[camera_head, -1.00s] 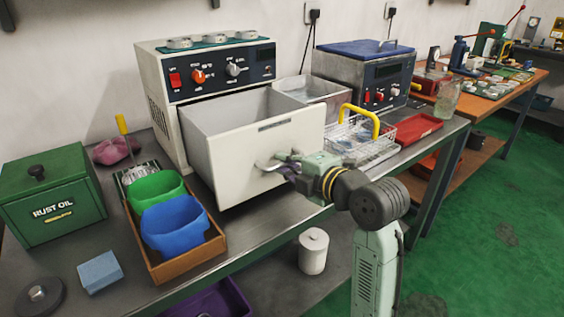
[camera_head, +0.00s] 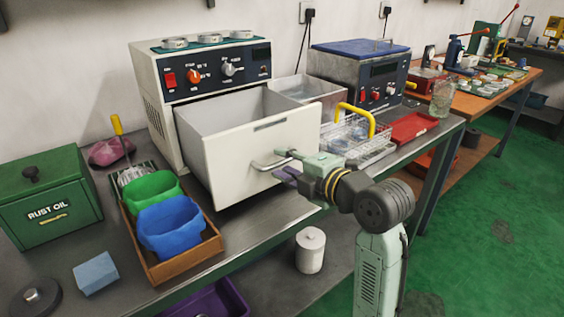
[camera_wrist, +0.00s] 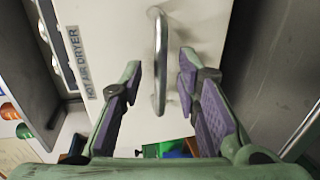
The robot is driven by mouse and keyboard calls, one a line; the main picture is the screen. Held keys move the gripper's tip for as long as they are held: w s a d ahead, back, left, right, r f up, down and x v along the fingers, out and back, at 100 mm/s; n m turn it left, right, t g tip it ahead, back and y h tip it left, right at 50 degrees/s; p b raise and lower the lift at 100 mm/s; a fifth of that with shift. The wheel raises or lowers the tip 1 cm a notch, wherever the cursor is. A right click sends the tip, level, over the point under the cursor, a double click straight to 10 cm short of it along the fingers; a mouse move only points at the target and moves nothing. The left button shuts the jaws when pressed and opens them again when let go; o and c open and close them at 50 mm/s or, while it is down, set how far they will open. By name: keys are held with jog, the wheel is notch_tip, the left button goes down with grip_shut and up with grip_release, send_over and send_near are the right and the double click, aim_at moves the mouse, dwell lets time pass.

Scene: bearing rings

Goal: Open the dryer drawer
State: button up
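The white dryer (camera_head: 150,90) stands on the metal bench in the head view. Its drawer (camera_head: 232,172) is pulled far out, and the empty-looking inside shows from above. A metal bar handle (camera_head: 262,166) is on the drawer front. My gripper (camera_head: 285,164) is in front of the drawer, at the handle's right end. In the wrist view, my gripper (camera_wrist: 161,65) is open, with one finger on each side of the handle (camera_wrist: 160,85) and gaps between. The drawer front (camera_wrist: 120,25) with its "HOT AIR DRYER" label is behind it.
A wooden tray (camera_head: 205,245) with green (camera_head: 153,186) and blue (camera_head: 168,228) bins is left of the drawer. A wire basket (camera_head: 345,135) with a yellow handle is close on its right. A green rust oil box (camera_head: 45,195) stands farther left.

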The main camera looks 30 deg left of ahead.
jog(key=v, duration=1)
jog(key=shift+s+d, duration=0.2)
